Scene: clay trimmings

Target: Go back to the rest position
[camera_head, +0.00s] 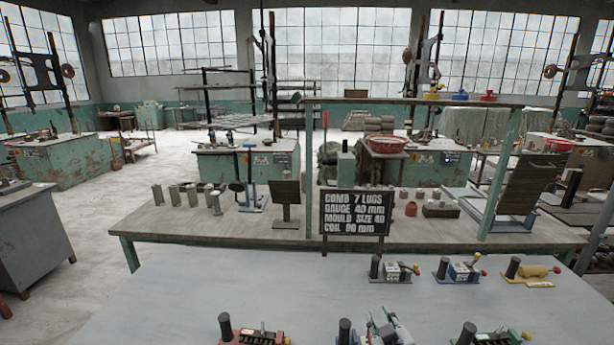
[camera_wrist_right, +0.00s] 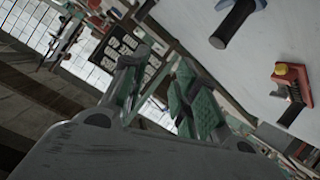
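My right gripper (camera_head: 383,322) shows at the bottom of the head view, low over the front of the grey bench. In the right wrist view my right gripper (camera_wrist_right: 155,92) has its two green-padded fingers apart, with nothing seen between them. My left gripper is in neither view.
Small tools with dark upright cylinders stand on the bench (camera_head: 190,290): a red one (camera_head: 260,338) and a green one (camera_head: 497,338) in front, several behind. A black sign (camera_head: 355,212) stands at the wooden table's front edge. The bench's left part is clear.

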